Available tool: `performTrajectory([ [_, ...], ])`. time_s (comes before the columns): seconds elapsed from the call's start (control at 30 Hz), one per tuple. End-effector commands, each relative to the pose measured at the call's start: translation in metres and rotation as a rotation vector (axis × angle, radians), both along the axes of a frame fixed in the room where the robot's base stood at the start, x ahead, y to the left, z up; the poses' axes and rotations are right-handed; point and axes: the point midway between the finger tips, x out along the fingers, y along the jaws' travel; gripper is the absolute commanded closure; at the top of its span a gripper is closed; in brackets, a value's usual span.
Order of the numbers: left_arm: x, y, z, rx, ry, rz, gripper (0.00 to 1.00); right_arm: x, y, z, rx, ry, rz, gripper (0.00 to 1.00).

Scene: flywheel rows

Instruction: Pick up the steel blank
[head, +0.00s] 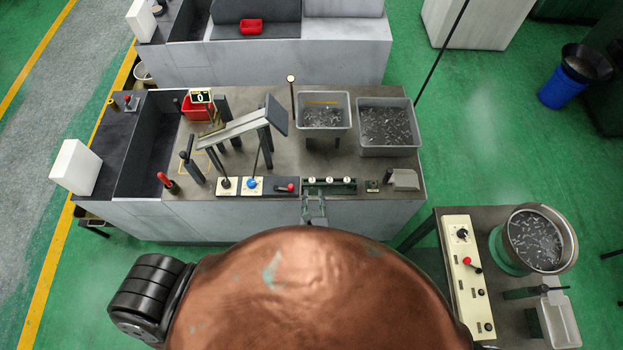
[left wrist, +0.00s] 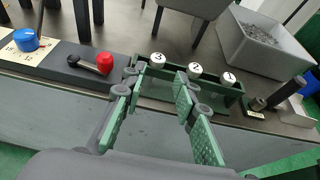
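No single steel blank can be told apart for sure. Many small grey metal pieces lie in a smaller grey bin (head: 324,128) and a larger grey bin (head: 387,152) on the machine bench. The larger bin also shows in the left wrist view (left wrist: 258,62). My left gripper (head: 314,212) is at the bench's front edge, in front of a green rack (head: 330,187) with three white numbered knobs. In the left wrist view my left gripper (left wrist: 158,95) has its green-padded fingers apart, with nothing seen between them. My right gripper is not in view.
At right, a side table holds a control panel (head: 466,265) and a round bowl of metal pieces (head: 536,240).

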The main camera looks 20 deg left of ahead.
Motion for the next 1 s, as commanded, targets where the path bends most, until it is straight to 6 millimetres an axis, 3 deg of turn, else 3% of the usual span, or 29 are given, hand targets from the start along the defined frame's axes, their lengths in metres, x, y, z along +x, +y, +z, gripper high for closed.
performTrajectory([
  [0.5, 0.057, 0.02, -0.024, -0.002, 0.001, -0.001, 0.73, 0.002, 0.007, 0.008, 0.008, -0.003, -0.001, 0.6],
  [0.83, 0.062, 0.022, -0.027, -0.004, 0.002, 0.0, 0.73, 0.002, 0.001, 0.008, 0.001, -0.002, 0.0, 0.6],
  [1.0, 0.062, 0.022, -0.027, -0.004, 0.001, 0.0, 0.85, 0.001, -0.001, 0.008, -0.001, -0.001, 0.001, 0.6],
])
